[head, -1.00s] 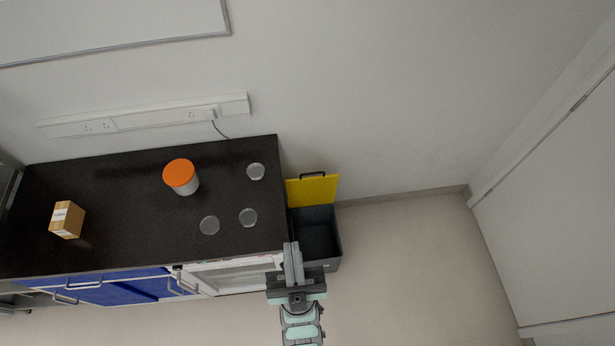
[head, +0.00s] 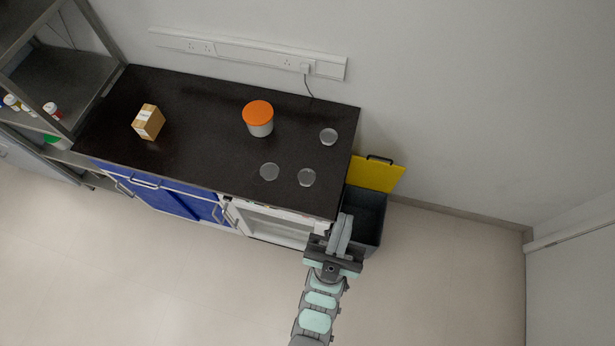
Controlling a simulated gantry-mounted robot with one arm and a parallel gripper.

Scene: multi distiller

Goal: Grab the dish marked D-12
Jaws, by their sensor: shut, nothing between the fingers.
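Three clear round dishes lie flat on the right part of the black bench top: a back right dish (head: 328,137), a front right dish (head: 306,177) and a front left dish (head: 269,171). No marking can be read on any of them, so I cannot tell which is D-12. My gripper (head: 344,222) is shut and empty. In the picture it shows at the bench's front right corner, below and right of the dishes, and apart from them.
A tub with an orange lid (head: 258,117) stands left of the dishes. A cardboard box (head: 148,122) sits farther left on the bench (head: 200,115). A dark bin (head: 366,212) with an open yellow lid (head: 376,174) stands at the bench's right end. Shelves (head: 60,85) stand at far left.

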